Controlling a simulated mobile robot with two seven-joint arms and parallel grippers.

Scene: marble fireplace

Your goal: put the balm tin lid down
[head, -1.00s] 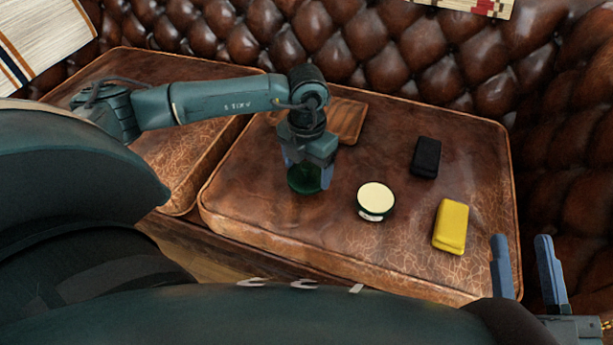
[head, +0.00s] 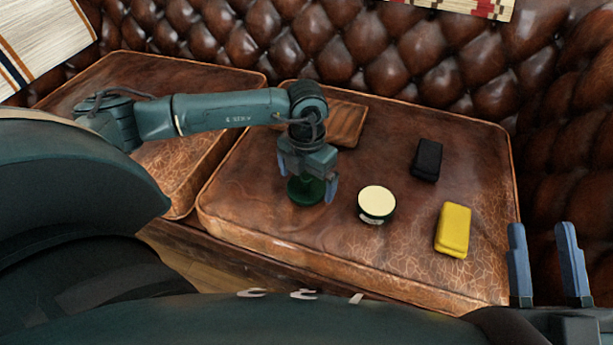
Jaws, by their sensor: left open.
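The dark green balm tin lid (head: 305,192) lies on the front part of the brown leather cushion (head: 300,245). My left gripper (head: 306,178) points down over the lid. Its blue fingers are spread on either side of the lid, and the gripper body hides part of the lid's top. The open balm tin (head: 376,203), with a pale cream top and a dark green side, stands to the right of the lid, apart from it. My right gripper (head: 544,228) is open and empty at the lower right, beside the cushion's front right corner.
A wooden board (head: 345,122) lies behind my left gripper. A black block (head: 427,160) and a yellow block (head: 453,229) lie on the right of the cushion. The tufted leather backrest (head: 400,60) rises behind. A second cushion (head: 175,175) is at left.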

